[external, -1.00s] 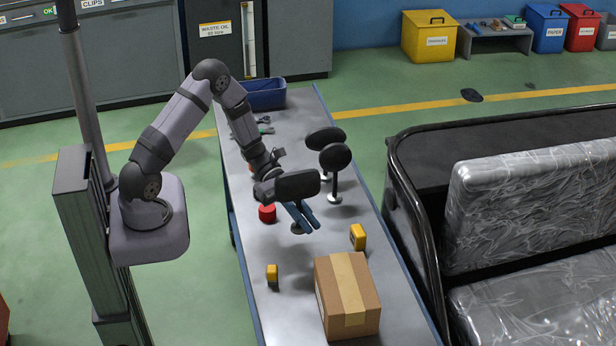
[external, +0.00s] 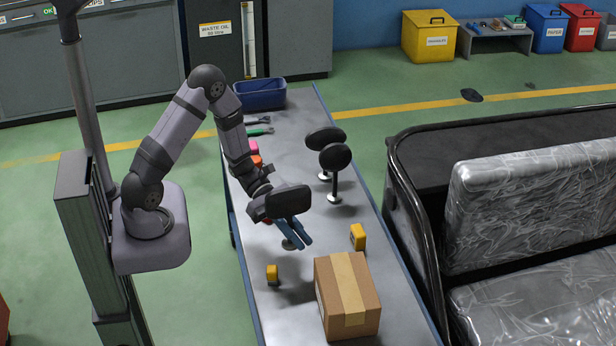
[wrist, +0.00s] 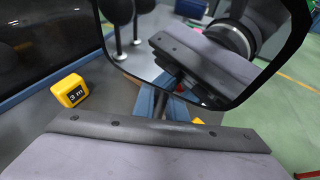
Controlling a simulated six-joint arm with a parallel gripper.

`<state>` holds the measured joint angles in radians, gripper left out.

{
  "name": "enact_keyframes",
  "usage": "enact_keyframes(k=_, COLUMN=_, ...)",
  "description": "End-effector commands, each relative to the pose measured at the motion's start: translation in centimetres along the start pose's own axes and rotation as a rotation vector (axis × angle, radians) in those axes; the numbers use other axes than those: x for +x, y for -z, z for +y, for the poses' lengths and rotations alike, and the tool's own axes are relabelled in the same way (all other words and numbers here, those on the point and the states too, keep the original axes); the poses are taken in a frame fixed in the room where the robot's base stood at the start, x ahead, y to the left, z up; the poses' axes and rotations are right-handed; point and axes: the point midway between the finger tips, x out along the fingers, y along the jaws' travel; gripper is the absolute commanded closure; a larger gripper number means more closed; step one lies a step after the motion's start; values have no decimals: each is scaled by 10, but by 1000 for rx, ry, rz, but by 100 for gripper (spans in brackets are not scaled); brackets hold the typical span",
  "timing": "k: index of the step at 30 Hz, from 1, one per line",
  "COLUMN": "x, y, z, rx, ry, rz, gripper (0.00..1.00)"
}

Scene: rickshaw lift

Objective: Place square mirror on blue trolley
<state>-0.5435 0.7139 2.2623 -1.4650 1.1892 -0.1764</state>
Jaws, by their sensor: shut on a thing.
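The square mirror (external: 288,201) has a dark, rounded rectangular head on a stem with a small disc base. My gripper (external: 298,234), with blue fingers, is shut on its stem just below the head. The mirror is roughly upright over the blue trolley (external: 283,318), a long grey top with blue edges. I cannot tell whether the base touches the top. In the wrist view the mirror's glass (wrist: 190,60) fills the upper middle and reflects my arm. The stem shows between my blue fingers (wrist: 160,102) below it.
Two round mirrors (external: 335,157) stand behind on the trolley. Tools and a blue bin (external: 262,97) are at the far end.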

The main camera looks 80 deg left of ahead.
Motion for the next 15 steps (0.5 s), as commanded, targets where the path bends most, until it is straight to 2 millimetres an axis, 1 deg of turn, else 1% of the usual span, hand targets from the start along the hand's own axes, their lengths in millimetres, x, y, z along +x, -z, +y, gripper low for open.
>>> enact_keyframes(k=1, x=11, y=-6, z=-3, rx=29, ry=41, rz=-1, gripper=100)
enact_keyframes(k=4, x=22, y=-26, z=-12, rx=57, ry=113, rz=-2, gripper=100)
enact_keyframes(k=6, x=24, y=-38, z=-19, rx=68, ry=144, rz=-1, gripper=100)
enact_keyframes(k=8, x=20, y=-47, z=-25, rx=65, ry=150, rz=-1, gripper=100)
enact_keyframes(k=10, x=19, y=-46, z=-34, rx=54, ry=144, rz=-1, gripper=100)
enact_keyframes(k=15, x=18, y=-46, z=-37, rx=44, ry=112, rz=-2, gripper=100)
